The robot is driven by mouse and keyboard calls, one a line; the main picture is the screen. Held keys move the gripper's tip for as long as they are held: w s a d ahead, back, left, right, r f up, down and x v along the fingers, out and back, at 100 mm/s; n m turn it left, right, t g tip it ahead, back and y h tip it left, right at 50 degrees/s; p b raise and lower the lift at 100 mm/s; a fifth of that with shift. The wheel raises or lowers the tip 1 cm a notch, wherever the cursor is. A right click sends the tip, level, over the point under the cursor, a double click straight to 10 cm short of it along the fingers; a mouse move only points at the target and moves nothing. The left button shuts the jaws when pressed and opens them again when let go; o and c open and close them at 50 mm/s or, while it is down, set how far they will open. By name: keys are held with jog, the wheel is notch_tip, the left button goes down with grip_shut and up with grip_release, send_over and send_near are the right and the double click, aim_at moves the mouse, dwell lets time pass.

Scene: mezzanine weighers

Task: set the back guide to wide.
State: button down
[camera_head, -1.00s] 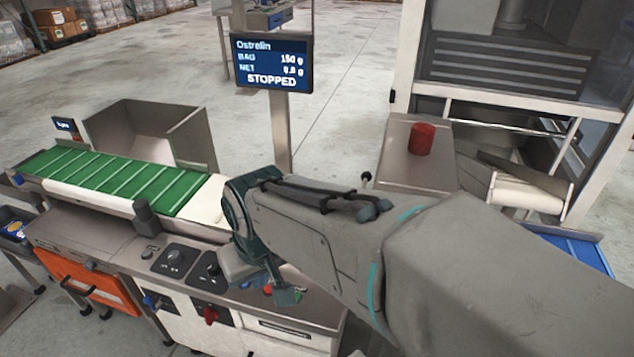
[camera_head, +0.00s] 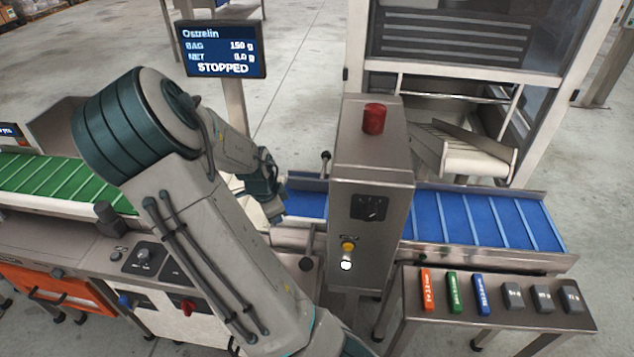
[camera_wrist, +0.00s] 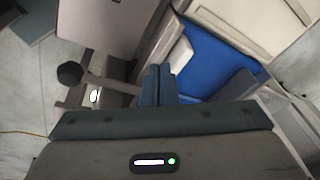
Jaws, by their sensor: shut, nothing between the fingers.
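A black-knobbed lever (camera_head: 325,157) stands upright at the far side of the blue belt (camera_head: 475,220), just left of the grey metal cabinet; it looks like the back guide's handle. A second round black knob (camera_head: 305,264) sits on the near side of the belt. My gripper (camera_head: 272,212) is shut and empty, over the belt's left end and left of the far lever. In the wrist view the closed fingers (camera_wrist: 158,85) point towards blue belt and pale metal. A black knob (camera_wrist: 70,73) on a bar shows left of them; I cannot tell which knob it is. The guide's setting is unreadable.
The cabinet (camera_head: 370,200) with a red beacon (camera_head: 374,119) stands close right of my gripper. A side table (camera_head: 480,318) holds coloured and grey blocks. The display (camera_head: 222,50) reads STOPPED. The green belt (camera_head: 50,182) lies left, partly behind my arm.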

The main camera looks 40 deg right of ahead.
jog(key=w+d+r+m+h+p, duration=0.1)
jog(key=d+m+h, duration=0.3)
jog(key=d, duration=0.6)
jog(key=shift+w+d+r+m+h, duration=0.25)
jog(key=shift+w+r+m+h, duration=0.2)
jog(key=shift+r+m, duration=0.2)
send_near(326, 190)
jog(key=f, duration=0.1)
jog(key=s+f, duration=0.2)
jog(key=shift+s+a+f, duration=0.15)
jog(key=shift+s+a, duration=0.05)
jog(key=shift+a, duration=0.05)
jog(key=shift+w+d+f+p, duration=0.1)
jog(key=shift+w+d+p, duration=0.55)
jog(key=shift+d, duration=0.3)
jog(key=shift+w+d, duration=0.65)
jog(key=shift+d, duration=0.1)
jog(key=shift+f, duration=0.1)
